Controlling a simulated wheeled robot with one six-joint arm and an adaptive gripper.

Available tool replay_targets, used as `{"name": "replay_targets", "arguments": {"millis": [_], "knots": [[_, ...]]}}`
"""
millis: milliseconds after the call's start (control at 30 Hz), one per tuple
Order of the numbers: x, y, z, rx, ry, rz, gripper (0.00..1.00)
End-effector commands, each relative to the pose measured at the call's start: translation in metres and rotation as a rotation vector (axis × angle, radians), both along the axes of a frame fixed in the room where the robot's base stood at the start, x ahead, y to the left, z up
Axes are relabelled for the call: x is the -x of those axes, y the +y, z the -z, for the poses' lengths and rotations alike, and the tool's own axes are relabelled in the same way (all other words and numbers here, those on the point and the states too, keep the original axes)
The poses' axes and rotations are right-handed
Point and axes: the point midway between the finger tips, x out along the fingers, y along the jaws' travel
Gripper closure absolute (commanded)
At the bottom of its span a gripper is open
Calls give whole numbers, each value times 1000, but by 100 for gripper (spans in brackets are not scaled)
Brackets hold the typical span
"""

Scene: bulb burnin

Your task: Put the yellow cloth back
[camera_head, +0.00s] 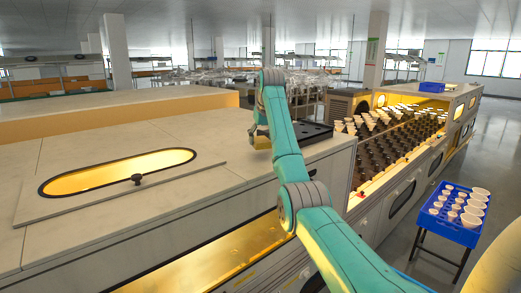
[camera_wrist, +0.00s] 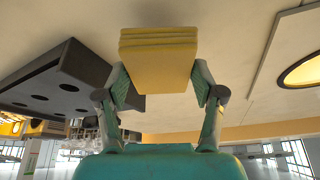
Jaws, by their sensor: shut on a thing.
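The yellow cloth (camera_wrist: 158,60) is a folded, layered block in the wrist view. My gripper (camera_wrist: 161,85) is shut on it, with one finger pad against each side. The pale bench top (camera_wrist: 215,25) lies behind the cloth; I cannot tell whether the cloth touches it. In the head view, my arm reaches over the bench (camera_head: 130,135) and its end is near the bench's far side.
A dark tray with round holes (camera_wrist: 60,85) lies on the bench close to the cloth; the head view shows it too (camera_head: 315,133). A yellow-lit oval window with a black knob (camera_head: 137,179) is at left. A blue crate of white cups (camera_head: 455,231) stands at right.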

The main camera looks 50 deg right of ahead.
Motion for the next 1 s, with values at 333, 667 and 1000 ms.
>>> {"name": "replay_targets", "arguments": {"millis": [333, 667, 1000], "knots": [[0, 0, 34, 0, 0, 0, 65], [0, 0, 41, 1, -2, 0, 65], [0, 0, 42, 1, -1, 0, 7]]}}
